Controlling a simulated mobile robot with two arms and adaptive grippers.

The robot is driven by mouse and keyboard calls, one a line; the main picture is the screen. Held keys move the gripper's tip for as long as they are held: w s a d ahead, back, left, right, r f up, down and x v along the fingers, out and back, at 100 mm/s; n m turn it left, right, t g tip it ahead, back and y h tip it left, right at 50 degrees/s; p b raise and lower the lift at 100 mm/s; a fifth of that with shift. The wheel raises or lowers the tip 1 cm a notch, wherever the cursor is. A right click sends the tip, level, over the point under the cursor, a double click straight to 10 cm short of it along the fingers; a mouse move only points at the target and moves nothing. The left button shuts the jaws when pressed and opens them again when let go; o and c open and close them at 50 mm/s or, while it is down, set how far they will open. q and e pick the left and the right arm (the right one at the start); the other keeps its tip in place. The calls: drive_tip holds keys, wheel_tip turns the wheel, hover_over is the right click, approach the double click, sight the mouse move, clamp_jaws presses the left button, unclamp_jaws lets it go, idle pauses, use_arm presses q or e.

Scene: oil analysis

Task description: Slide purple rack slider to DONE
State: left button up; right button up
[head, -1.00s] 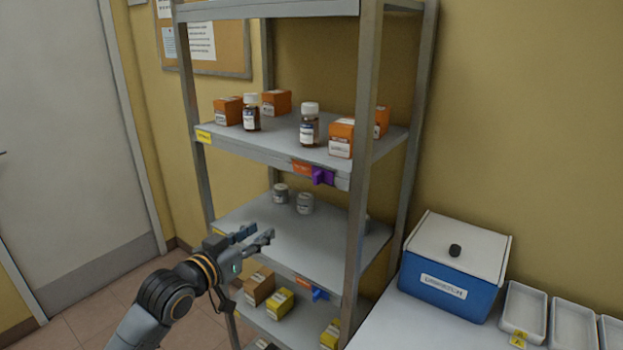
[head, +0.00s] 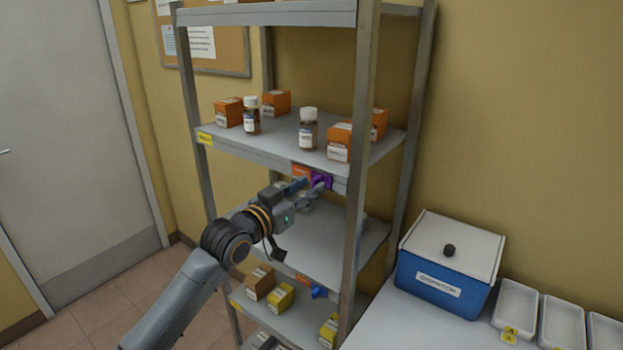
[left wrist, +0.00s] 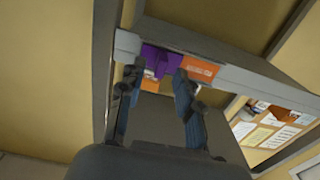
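The purple slider (head: 322,180) sits on the front edge of the upper rack shelf (head: 250,153), just right of an orange label (head: 301,171). It also shows in the left wrist view (left wrist: 160,58), between and beyond my fingertips, with the orange label (left wrist: 199,69) on its right there. My left gripper (head: 312,187) is at the slider in the head view and partly covers its lower part. In the left wrist view my left gripper (left wrist: 157,80) is open with its fingers apart. I cannot tell whether they touch the slider. My right gripper is not in view.
The shelf above carries orange boxes (head: 228,112) and brown bottles (head: 308,130). A blue slider (head: 319,292) and yellow boxes (head: 280,296) are lower down. The front rack post (head: 356,200) stands close right of my gripper. A blue bin (head: 440,285) stands on the right.

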use_arm(q)
drive_tip(key=shift+x, duration=1)
clamp_jaws()
